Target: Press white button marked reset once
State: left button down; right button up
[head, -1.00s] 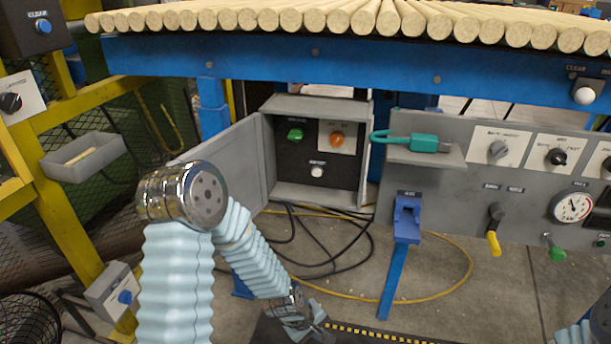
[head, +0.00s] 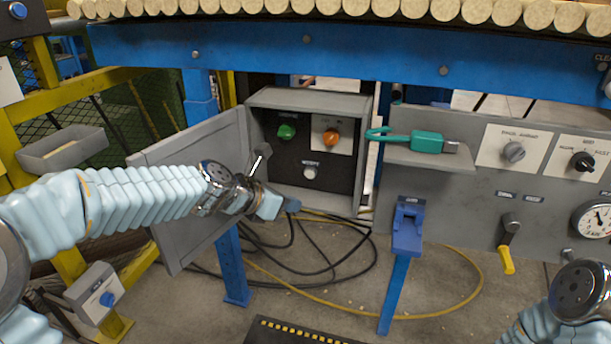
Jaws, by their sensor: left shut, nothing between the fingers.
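A white round button (head: 310,172) sits low on the black panel inside an open grey box, under a small label too blurred to read surely. My left gripper (head: 280,203) is at the box's lower left, left of and lower than the white button. It is shut and empty, apart from the button in the picture. My right gripper is out of view; only part of my right arm shows at the lower right.
A green button (head: 287,131) and an orange knob (head: 331,138) sit above the white button. The box door (head: 190,180) stands open to the left, behind my left arm. A teal-handled tool (head: 415,140) lies on a shelf to the right. Black cables (head: 320,262) hang below.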

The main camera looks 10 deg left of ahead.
aim_at(310, 174)
pick_arm(q)
jog(key=shift+w, duration=0.1)
jog(key=shift+w+d+f+p, duration=0.1)
jog(key=shift+w+p, duration=0.35)
jog(key=shift+w, duration=1.7)
jog(key=shift+w+d+p, duration=0.1)
jog(key=shift+w+p, duration=0.35)
jog(key=shift+w, duration=1.7)
jog(key=shift+w+p, duration=0.25)
jog(key=shift+p, duration=0.05)
jog(key=shift+w, duration=0.15)
